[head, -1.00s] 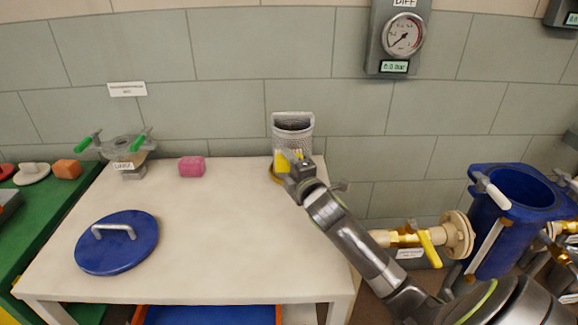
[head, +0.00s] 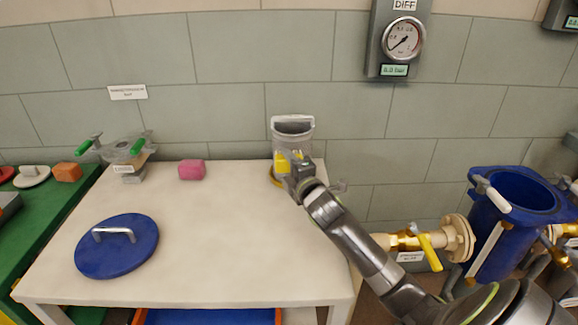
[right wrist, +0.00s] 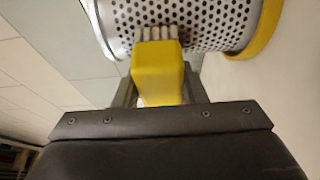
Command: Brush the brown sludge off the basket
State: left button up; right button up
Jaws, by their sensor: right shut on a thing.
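The basket (head: 292,130) is a perforated metal cylinder standing at the back right of the white table. It fills the top of the right wrist view (right wrist: 205,22) and has a yellow ring (right wrist: 262,32) at one end. My right gripper (head: 296,168) is shut on a yellow brush (right wrist: 158,72). The brush's pale bristles (right wrist: 157,33) are at the basket's perforated side and seem to touch it. I cannot make out brown sludge on the part of the basket that shows; the arm and brush hide some of it. My left gripper is not in view.
A blue lid (head: 117,250) lies at the table's front left. A pink sponge (head: 192,170) and a metal fitting with green handles (head: 122,150) stand at the back. The table's middle is clear. A blue vessel (head: 500,230) and a yellow-handled valve (head: 428,250) are at right.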

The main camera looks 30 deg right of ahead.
jog(key=shift+w+d, duration=0.2)
jog(key=shift+w, duration=0.1)
